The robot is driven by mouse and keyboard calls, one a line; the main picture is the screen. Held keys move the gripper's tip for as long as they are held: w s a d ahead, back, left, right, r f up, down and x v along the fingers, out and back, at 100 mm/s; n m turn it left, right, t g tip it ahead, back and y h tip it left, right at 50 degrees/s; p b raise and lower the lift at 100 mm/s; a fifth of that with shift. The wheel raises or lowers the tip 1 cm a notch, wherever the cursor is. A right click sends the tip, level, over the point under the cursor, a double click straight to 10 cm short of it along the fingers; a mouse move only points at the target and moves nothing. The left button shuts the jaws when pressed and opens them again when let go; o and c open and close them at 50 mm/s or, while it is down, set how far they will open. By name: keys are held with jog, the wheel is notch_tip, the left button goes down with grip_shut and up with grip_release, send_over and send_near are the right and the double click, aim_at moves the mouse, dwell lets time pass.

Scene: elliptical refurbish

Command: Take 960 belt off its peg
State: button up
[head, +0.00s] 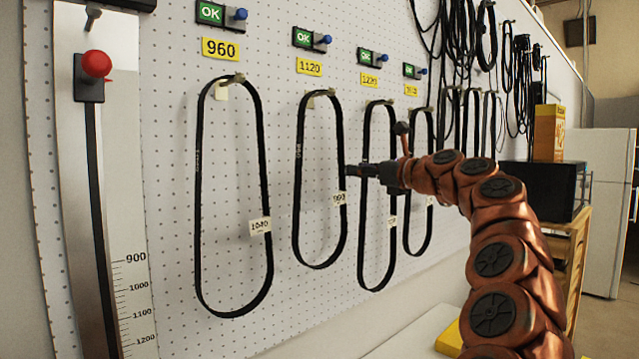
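Several black loop belts hang from pegs on a white pegboard. Under the yellow 960 sign (221,48), a long belt (198,200) hangs from a peg (232,79); its white tag (260,226) appears to read 1040. Under the 1120 sign (309,67), a shorter belt (297,190) hangs from its peg (322,93); its small tag (339,198) seems to read 960. My gripper (354,171) points left, with its tips close to that belt's right strand. I cannot tell whether it touches the belt or whether its fingers are open.
Two more belts (362,220) (430,190) hang behind my gripper. Green OK displays (210,13) with blue knobs sit above the signs. A measuring rail with a red knob (97,64) stands at left. A black box (545,188) and white fridge (598,210) are at right.

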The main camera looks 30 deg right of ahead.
aim_at(340, 179)
jog(key=x, duration=0.2)
jog(key=a+p+x, duration=0.1)
jog(key=x, duration=0.1)
jog(key=shift+w+r, duration=0.2)
jog(key=shift+w, duration=0.05)
jog(key=shift+w+a, duration=0.15)
jog(key=shift+w, duration=0.5)
jog(key=shift+c, duration=0.4)
grip_shut()
